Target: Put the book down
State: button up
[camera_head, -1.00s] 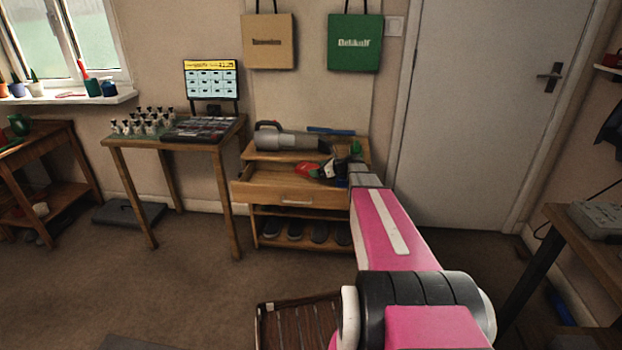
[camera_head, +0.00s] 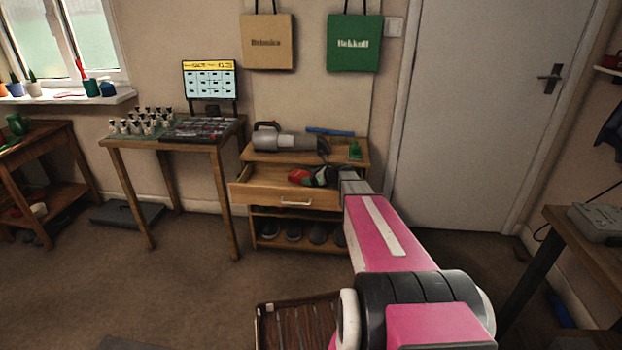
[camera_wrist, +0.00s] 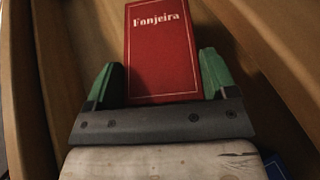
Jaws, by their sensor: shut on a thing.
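The red book (camera_wrist: 162,55), with white lettering "Fonjeira" on its cover, is between the green fingers of my gripper (camera_wrist: 159,78) in the wrist view. My gripper is shut on it. In the head view the book is a small red patch (camera_head: 298,176) at the end of my gripper (camera_head: 318,177), just over or inside the open drawer (camera_head: 270,197) of the wooden cabinet. Wooden walls run on both sides of the book in the wrist view. I cannot tell whether the book touches the drawer's bottom.
The cabinet top holds a grey handheld vacuum (camera_head: 285,140), a blue bar (camera_head: 330,132) and a small green object (camera_head: 354,150). Shoes (camera_head: 293,232) stand on its lower shelf. A table (camera_head: 175,143) with small bottles stands to the left. A blue item (camera_wrist: 274,166) shows at the wrist view's lower right.

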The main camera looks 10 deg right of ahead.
jog(key=shift+f, duration=0.6)
jog(key=o, duration=0.9)
jog(key=shift+r, duration=0.3)
jog(key=v, duration=1.2)
jog(key=shift+w+d+r, duration=0.1)
jog(key=shift+r, duration=0.25)
